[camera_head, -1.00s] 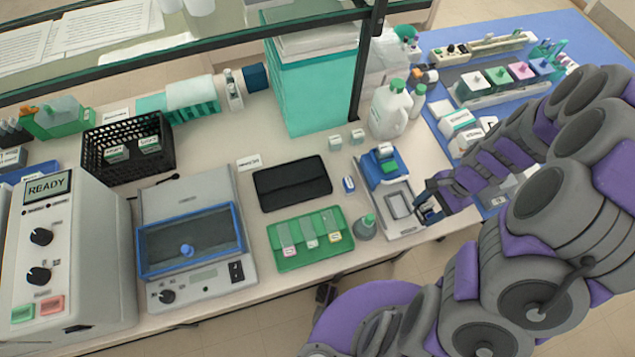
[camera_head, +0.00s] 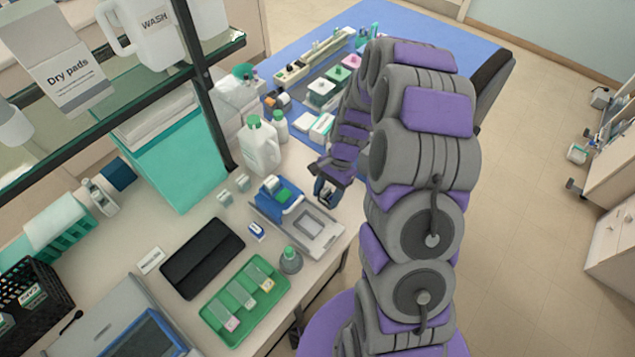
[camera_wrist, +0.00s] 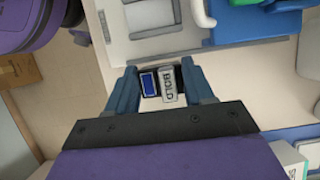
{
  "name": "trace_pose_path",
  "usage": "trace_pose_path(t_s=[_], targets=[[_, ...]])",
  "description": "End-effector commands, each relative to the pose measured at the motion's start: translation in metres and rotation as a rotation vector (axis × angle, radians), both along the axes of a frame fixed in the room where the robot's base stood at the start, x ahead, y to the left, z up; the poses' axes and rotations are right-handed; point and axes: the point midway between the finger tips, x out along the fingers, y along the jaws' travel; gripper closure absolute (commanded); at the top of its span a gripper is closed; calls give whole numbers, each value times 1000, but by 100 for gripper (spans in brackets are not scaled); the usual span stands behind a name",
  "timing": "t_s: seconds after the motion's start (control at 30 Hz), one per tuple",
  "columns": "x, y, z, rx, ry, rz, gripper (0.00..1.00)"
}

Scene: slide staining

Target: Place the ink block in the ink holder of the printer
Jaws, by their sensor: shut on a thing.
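My gripper (camera_head: 325,190) is at the right side of the printer, just beside its flat grey tray end. In the wrist view my gripper (camera_wrist: 160,80) is shut on the ink block (camera_wrist: 149,83), a small dark block with a blue face and a grey part marked BOLD, between the two blue fingers. The printer (camera_head: 321,235) has a grey base with a recessed plate and a blue and green head at its far end. In the wrist view the printer (camera_wrist: 160,45) lies just beyond the fingertips. I cannot make out the ink holder itself.
A small blue and white piece (camera_head: 257,231) lies left of the printer. Near it are a green slide tray (camera_head: 212,312), a capped bottle (camera_head: 291,261) and a black pad (camera_head: 200,259). A white jug (camera_head: 260,150) stands behind the printer. The table's front edge is close.

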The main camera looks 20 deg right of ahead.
Motion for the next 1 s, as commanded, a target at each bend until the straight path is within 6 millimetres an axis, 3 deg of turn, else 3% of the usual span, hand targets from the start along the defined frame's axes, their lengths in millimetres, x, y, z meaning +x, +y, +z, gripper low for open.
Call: trace_pose_path(t_s=[0.23, 0.4, 0.57, 0.83, 1.0], targets=[[45, 5, -5, -3, -1, 1, 78], [63, 5, -7, -3, 0, 2, 78], [68, 4, -8, -1, 1, 2, 78], [68, 4, -39, -1, 2, 1, 78], [68, 4, -42, -1, 0, 1, 78]])
